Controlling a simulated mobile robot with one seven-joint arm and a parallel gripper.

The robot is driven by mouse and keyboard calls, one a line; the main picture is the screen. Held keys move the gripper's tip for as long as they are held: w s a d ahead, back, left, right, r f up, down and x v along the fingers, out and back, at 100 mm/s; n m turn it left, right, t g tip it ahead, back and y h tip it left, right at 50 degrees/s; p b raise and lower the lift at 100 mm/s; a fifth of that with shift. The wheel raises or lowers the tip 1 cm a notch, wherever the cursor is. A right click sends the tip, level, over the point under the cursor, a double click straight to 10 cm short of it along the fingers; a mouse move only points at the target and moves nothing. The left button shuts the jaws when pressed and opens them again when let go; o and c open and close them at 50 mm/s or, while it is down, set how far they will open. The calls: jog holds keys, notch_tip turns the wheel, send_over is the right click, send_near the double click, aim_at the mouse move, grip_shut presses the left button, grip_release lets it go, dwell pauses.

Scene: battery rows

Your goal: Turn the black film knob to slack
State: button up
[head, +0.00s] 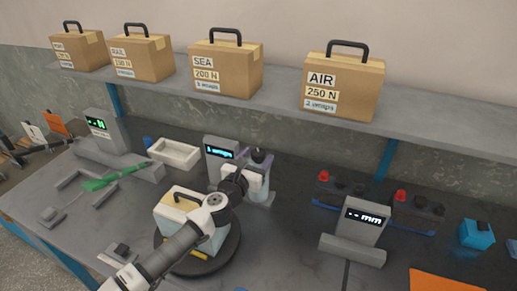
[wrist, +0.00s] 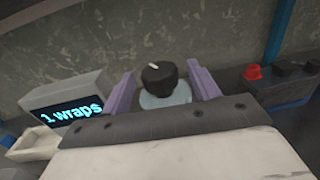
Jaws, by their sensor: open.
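The black film knob (wrist: 159,79) stands on a pale, round, glassy-looking base (wrist: 165,99) in the wrist view. A short white mark on its top points up and slightly left. My gripper (wrist: 163,84) is open, with one purple finger on each side of the knob and a visible gap on both sides. In the head view my gripper (head: 256,174) is at the back of the bench, beside a small display (head: 220,152). The knob (head: 259,155) shows there as a small dark shape, partly hidden by my gripper. The display reads "1 wraps" in the wrist view (wrist: 70,112).
A pale block with a dark handle (head: 179,212) stands on a dark turntable (head: 228,254) under my arm. Batteries with red caps (head: 402,198) and an "mm" gauge (head: 360,222) are to the right. A white tray (head: 174,152) is to the left. Labelled cases (head: 342,82) line the shelf.

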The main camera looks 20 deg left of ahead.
jog(key=shift+w, duration=0.95)
jog(key=c, duration=1)
jog(key=shift+d, duration=0.1)
jog(key=shift+n+y, duration=0.3)
jog(key=shift+y, duration=0.1)
